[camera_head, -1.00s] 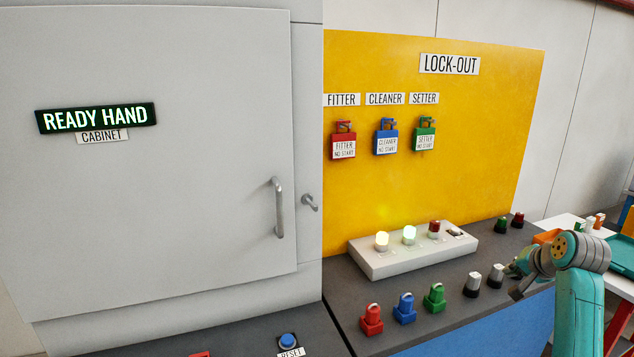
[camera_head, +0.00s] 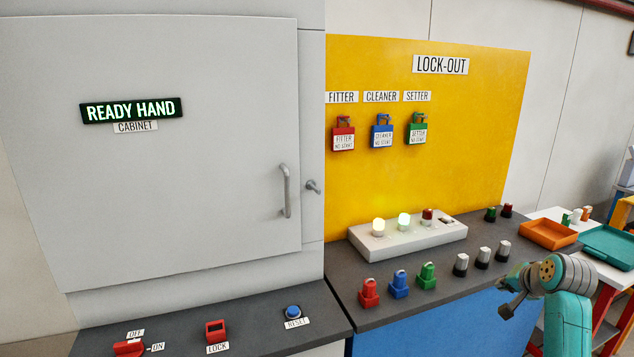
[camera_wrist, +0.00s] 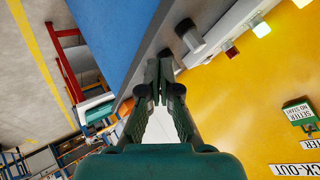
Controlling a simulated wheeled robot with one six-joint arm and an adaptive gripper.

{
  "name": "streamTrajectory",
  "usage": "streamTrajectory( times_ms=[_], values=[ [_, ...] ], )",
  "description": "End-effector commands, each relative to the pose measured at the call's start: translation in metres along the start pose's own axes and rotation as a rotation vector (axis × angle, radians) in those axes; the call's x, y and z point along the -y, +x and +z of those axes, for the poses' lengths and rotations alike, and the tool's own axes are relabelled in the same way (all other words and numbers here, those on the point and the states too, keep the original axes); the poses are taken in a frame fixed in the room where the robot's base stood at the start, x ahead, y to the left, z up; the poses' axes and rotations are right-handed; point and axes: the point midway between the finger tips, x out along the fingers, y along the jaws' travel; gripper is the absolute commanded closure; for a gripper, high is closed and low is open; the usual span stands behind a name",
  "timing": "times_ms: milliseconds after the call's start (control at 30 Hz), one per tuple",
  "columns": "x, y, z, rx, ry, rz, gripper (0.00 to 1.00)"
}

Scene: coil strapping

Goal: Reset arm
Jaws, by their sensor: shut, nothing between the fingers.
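My gripper (camera_wrist: 158,82) is shut and empty in the wrist view, with its dark green fingers together at the tips. In the head view my arm stands at the lower right, beside the bench front. My gripper there is small and partly hidden by the arm, at the right of the grey bench top (camera_head: 440,275). It holds nothing and appears apart from the knobs on the bench.
A yellow LOCK-OUT board (camera_head: 470,130) holds red, blue and green padlocks. A lamp box (camera_head: 405,238), several coloured padlock-like pieces and knobs stand on the bench. The cabinet (camera_head: 170,200) is closed. An orange tray (camera_head: 548,234) and a teal tray (camera_head: 608,245) lie at right.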

Motion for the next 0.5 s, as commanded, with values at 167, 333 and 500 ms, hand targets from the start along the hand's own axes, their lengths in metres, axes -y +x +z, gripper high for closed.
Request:
streamTrajectory(
  times_ms=[167,333,500],
  values=[
    [-0.01,0.016,0.032,-0.01,-0.017,-0.007,1.0],
    [-0.025,0.033,0.073,-0.025,-0.041,-0.016,1.0],
    [-0.047,0.05,0.137,-0.052,-0.081,-0.029,1.0]
  ],
)
